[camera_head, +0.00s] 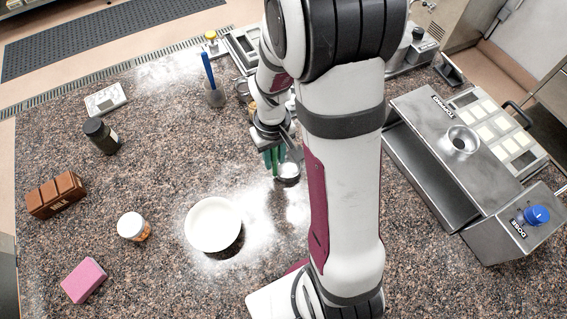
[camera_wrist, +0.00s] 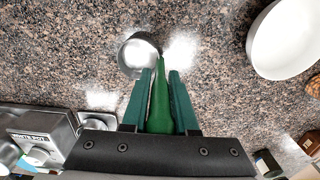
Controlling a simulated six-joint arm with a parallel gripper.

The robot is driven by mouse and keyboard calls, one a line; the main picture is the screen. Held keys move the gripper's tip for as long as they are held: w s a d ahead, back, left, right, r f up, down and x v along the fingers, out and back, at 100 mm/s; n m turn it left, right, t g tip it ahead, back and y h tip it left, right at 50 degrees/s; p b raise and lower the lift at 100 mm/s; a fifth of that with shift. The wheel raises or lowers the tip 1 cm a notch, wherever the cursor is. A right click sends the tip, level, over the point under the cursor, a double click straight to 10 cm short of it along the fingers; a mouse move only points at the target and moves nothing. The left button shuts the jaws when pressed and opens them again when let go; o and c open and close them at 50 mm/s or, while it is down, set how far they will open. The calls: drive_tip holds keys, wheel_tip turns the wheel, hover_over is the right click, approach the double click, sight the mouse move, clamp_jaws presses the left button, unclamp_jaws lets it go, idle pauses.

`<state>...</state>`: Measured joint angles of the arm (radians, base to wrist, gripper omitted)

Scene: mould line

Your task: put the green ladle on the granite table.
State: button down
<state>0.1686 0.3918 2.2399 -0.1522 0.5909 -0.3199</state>
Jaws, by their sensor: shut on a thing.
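The green ladle has a green handle (camera_wrist: 160,105) and a round metal bowl (camera_wrist: 138,52). My gripper (camera_wrist: 159,80) is shut on the handle, with one teal finger along each side. In the head view my gripper (camera_head: 273,157) is over the middle of the speckled granite table (camera_head: 150,190), left of my arm. The ladle's bowl (camera_head: 289,172) shows just beside the fingers there, low over the tabletop. I cannot tell whether the bowl touches the granite. Part of the handle is hidden by my gripper.
A white bowl (camera_head: 213,224) stands front-left of the ladle. Metal topping equipment (camera_head: 440,135) is right. Open granite lies between.

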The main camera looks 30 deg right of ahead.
drive_tip(key=shift+r, duration=0.1)
drive_tip(key=r, duration=0.3)
drive_tip(key=d+r, duration=0.1)
drive_tip(key=shift+s+r, duration=0.25)
drive_tip(key=shift+s, duration=0.05)
drive_tip(key=s+d+r, duration=0.6)
drive_tip(key=s+d, duration=0.1)
drive_tip(key=d, duration=0.1)
drive_tip(key=w+a+r, duration=1.1)
drive_tip(key=w+a, duration=0.1)
drive_tip(key=a, duration=0.2)
hover_over(276, 158)
drive_tip(key=w+d, duration=0.1)
drive_tip(key=d, duration=0.1)
wheel_tip(276, 158, down, 4)
drive_tip(key=s+d+f, duration=0.6)
drive_tip(key=s+d, duration=0.1)
drive_tip(key=s, duration=0.1)
drive_tip(key=w+a+f, duration=0.2)
drive_tip(key=a, duration=0.1)
drive_tip(key=w+a+f, duration=0.5)
drive_tip(key=shift+w+a+f, duration=0.25)
drive_tip(key=shift+w+a, duration=0.05)
drive_tip(key=shift+a, duration=0.1)
drive_tip(key=shift+w+f, duration=0.1)
drive_tip(key=shift+f, duration=1.85)
